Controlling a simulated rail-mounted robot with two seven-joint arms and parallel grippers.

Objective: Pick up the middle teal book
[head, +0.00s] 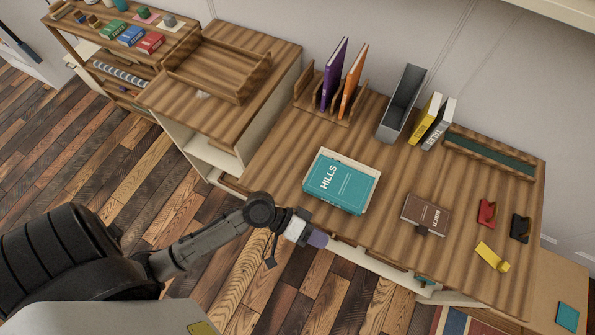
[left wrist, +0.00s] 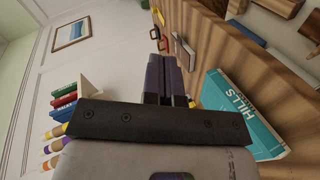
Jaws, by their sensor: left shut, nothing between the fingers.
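The teal book (head: 342,183), with HILLS in white letters, lies flat near the front edge of the wooden table. A pale band shows along its back and right side; I cannot tell whether it is pages or something underneath. The book also shows at the right of the left wrist view (left wrist: 238,115). My left gripper (head: 318,239) is shut and empty, in front of the book near the table's front edge and apart from it. Its closed purple-grey fingers (left wrist: 166,78) show in the left wrist view, left of the book. My right gripper is not in view.
A brown book (head: 425,215) lies right of the teal one. A rack (head: 310,98) holds purple and orange books. A grey bin (head: 402,103), yellow and grey books (head: 425,118) and a green-lined tray (head: 490,155) stand behind. Red (head: 487,212) and black pieces lie right.

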